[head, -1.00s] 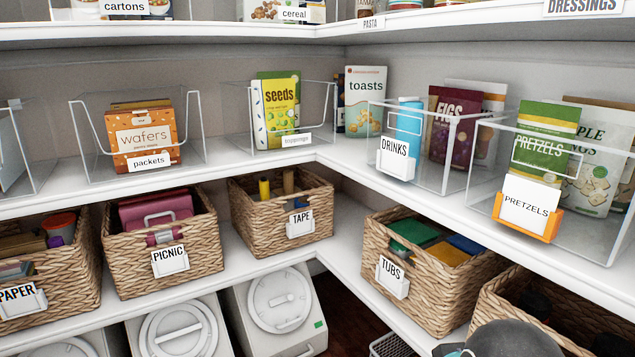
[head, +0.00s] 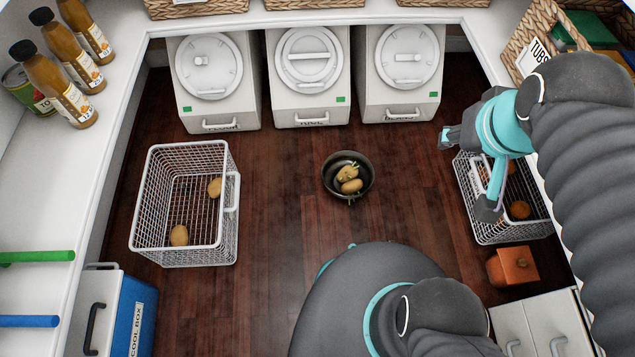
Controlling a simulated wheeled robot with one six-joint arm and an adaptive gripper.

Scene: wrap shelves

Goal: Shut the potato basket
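A white wire basket (head: 185,254) with a few potatoes (head: 179,235) in it stands at the left in the head view, out from under the left shelf over the dark floor. Its handle (head: 232,192) is on its right side, facing the middle of the floor. My gripper (head: 466,173) is at the right, far from this basket, with its two fingers spread wide apart and nothing seen between them. It is over or beside the left edge of another wire basket; contact cannot be told.
The other wire basket (head: 496,236) holds round orange-brown items and is partly hidden by my arm. A dark bowl (head: 339,194) with potatoes sits mid-floor. A cool box (head: 137,315) stands lower left, an orange box (head: 512,266) lower right. White bins (head: 308,78) line the back.

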